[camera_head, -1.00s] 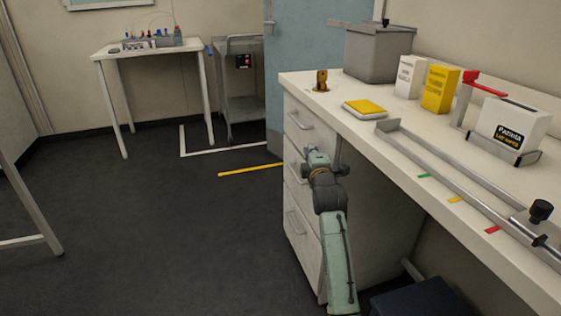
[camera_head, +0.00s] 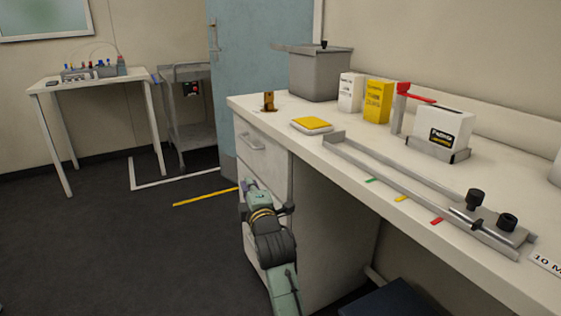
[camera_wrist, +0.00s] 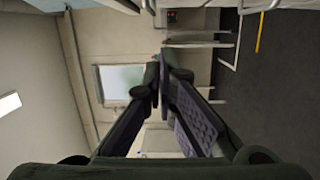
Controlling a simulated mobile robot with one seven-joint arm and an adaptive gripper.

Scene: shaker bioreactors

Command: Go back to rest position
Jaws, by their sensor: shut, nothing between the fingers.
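My gripper (camera_wrist: 160,82) shows in the wrist view with its two dark fingers brought together at the tips and nothing between them. In the head view my arm reaches up from the bottom, in front of the drawers (camera_head: 262,165) under the bench. The gripper end there is small and partly hidden by the wrist, below the level of the bench top. It holds nothing that I can see.
The white bench (camera_head: 345,165) runs along the right, with a metal rail (camera_head: 385,180), a yellow-topped pad (camera_head: 312,124), a yellow box (camera_head: 378,100) and a grey tank (camera_head: 318,75). A small table (camera_head: 92,85) and a cart (camera_head: 190,110) stand at the back left. The left floor is clear.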

